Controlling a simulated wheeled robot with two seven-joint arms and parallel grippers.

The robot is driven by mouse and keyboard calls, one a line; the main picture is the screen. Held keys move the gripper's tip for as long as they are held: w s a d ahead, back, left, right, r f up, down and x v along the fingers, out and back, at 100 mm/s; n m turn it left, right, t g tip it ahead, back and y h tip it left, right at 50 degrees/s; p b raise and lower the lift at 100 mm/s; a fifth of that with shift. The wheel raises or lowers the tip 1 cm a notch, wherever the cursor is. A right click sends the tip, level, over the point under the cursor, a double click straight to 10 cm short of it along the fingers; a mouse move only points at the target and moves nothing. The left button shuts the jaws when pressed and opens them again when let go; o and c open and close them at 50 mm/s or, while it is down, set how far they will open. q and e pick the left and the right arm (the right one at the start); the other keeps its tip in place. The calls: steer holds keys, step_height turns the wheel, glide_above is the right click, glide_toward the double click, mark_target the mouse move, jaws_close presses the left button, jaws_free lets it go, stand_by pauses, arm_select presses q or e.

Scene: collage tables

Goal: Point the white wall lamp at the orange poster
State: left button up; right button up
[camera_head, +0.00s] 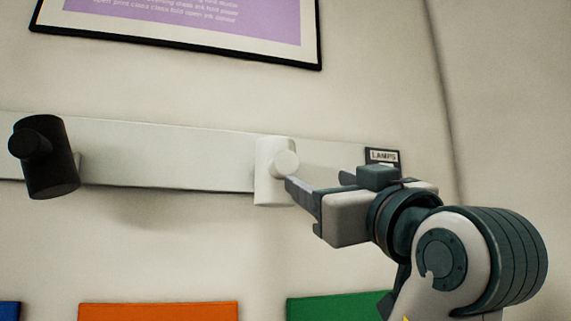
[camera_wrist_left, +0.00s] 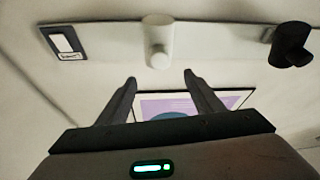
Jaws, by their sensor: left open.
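The white wall lamp (camera_head: 268,185) is a short upright cylinder with a round knob, mounted on a pale wall rail. In the left wrist view the lamp (camera_wrist_left: 158,35) stands just beyond the fingertips. My left gripper (camera_head: 314,180) is open and empty, close to the lamp's right side in the head view. In the left wrist view the open fingers (camera_wrist_left: 160,77) point towards the lamp, with a gap showing before it. I cannot tell whether a finger touches it. The orange poster (camera_head: 158,312) shows only its top edge, below and left of the lamp. My right gripper is not in view.
A black lamp (camera_head: 49,160) sits on the rail (camera_head: 170,155) at the left. A "LAMPS" label (camera_head: 382,157) is at the rail's right. A black-framed purple poster (camera_head: 180,20) hangs above. Green (camera_head: 335,307) and blue (camera_head: 8,311) posters show below. Bare wall lies between rail and posters.

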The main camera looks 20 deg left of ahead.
mark_target(287, 164)
arm_select(q)
steer(key=shift+w+a+r, duration=0.1)
steer(key=shift+w, duration=0.05)
steer(key=p+x, duration=1)
steer(key=x, duration=0.5)
steer(key=shift+w+a+r, duration=0.15)
steer(key=shift+w+r, duration=0.05)
steer(key=shift+r, duration=0.05)
steer(key=shift+x, duration=0.75)
steer(key=shift+f, duration=0.15)
